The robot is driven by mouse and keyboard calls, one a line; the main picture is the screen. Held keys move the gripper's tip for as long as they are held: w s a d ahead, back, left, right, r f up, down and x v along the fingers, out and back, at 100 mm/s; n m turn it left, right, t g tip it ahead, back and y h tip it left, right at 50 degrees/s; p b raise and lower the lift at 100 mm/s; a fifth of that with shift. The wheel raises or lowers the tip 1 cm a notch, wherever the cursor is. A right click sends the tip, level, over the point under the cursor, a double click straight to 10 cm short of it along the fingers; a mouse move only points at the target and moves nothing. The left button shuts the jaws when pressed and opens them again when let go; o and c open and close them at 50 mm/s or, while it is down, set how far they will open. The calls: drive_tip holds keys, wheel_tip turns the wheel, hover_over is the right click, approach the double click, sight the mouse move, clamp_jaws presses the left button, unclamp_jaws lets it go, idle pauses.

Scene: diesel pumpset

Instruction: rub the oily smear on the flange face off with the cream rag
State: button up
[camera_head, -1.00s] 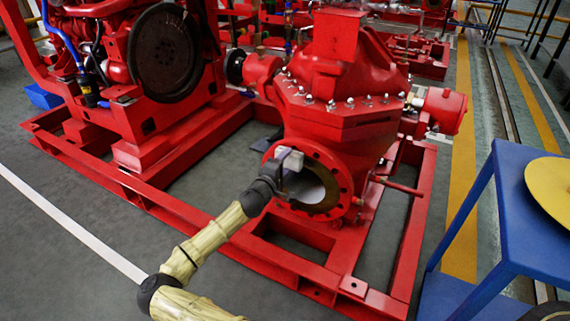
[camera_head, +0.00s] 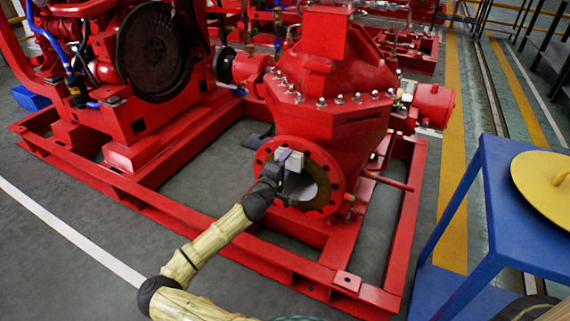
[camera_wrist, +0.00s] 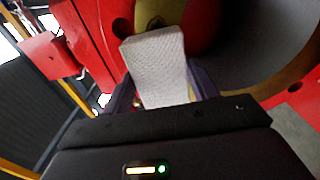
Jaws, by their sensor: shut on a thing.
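The cream rag (camera_head: 291,159), a pale folded pad, is in my gripper (camera_head: 282,178) in front of the flange. In the wrist view the rag (camera_wrist: 157,60) stands up between the dark fingers of my gripper (camera_wrist: 165,92), shut on it. The red round flange (camera_head: 335,178) has bolt holes and an olive-brown ring around its pale open bore. The rag overlaps the upper left part of this face; I cannot tell if it touches. Olive-brown surface (camera_wrist: 283,86) also shows right of the rag in the wrist view. I cannot tell the oily smear from this ring.
The red pump casing (camera_head: 330,110) rises behind the flange. A red base frame (camera_head: 345,283) surrounds it below. A red engine with a dark flywheel (camera_head: 155,52) stands at left. A blue table (camera_head: 505,195) with a yellow disc (camera_head: 548,180) stands at right. Grey floor is clear at lower left.

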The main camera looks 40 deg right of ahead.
sight(297, 165)
drive_tip(key=shift+s+d+p, duration=0.3)
drive_tip(key=shift+s+d, duration=0.05)
drive_tip(key=shift+s, duration=0.4)
drive_tip(key=shift+s+d+p, duration=0.3)
drive_tip(key=shift+s, duration=0.45)
drive_tip(key=shift+s+d+p, duration=0.3)
drive_tip(key=shift+s+d, duration=0.05)
drive_tip(key=shift+s, duration=0.45)
drive_tip(key=shift+s+d+p, duration=0.3)
drive_tip(key=shift+s, duration=0.45)
drive_tip(key=shift+c, duration=0.7)
drive_tip(key=shift+w, duration=0.1)
